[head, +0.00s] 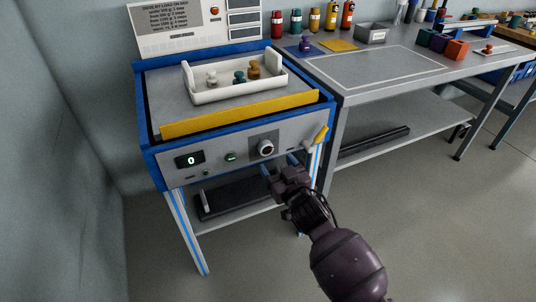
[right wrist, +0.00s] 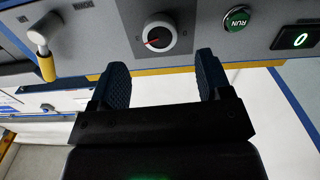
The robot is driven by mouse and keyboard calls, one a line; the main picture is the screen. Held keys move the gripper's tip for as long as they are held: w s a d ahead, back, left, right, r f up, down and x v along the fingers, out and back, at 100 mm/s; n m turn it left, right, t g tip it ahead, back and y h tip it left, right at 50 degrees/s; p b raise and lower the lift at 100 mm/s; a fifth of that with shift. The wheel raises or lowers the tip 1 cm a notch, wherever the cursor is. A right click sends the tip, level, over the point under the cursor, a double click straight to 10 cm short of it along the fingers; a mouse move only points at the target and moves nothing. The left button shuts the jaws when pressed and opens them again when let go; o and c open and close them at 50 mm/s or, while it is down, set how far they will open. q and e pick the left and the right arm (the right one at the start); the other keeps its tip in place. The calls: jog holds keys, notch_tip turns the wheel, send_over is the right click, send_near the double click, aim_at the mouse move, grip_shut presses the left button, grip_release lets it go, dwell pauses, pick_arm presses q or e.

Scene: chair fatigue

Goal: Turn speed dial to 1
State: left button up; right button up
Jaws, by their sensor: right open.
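The speed dial (head: 265,148) is a round knob on a dark plate on the machine's front panel. In the right wrist view the speed dial (right wrist: 159,36) has a red pointer line, and its scale is too small to read. My right gripper (head: 274,170) is just below the dial in the head view. In the right wrist view my right gripper (right wrist: 156,75) is open, its two dark fingers apart, with the dial beyond and between the fingertips. The fingers look clear of the dial. My left gripper is not in view.
A green RUN button (head: 231,156) and a display reading 0 (head: 189,160) sit left of the dial. A yellow-handled lever (head: 320,134) is to its right. A white tray (head: 192,96) with small pieces stands on top. A grey workbench (head: 375,75) is at right.

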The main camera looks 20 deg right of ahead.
aim_at(267, 151)
jog(key=w, duration=0.2)
jog(key=w+b, duration=0.1)
jog(key=w, duration=0.1)
jog(key=shift+w+f, duration=0.2)
jog(key=shift+w, duration=0.1)
jog(key=shift+w+a+r, duration=0.1)
jog(key=shift+w, duration=0.45)
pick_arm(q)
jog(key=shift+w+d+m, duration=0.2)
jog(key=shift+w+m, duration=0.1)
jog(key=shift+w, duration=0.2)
pick_arm(e)
jog(key=shift+w+r, duration=0.1)
jog(key=shift+w, duration=0.05)
jog(key=c, duration=0.9)
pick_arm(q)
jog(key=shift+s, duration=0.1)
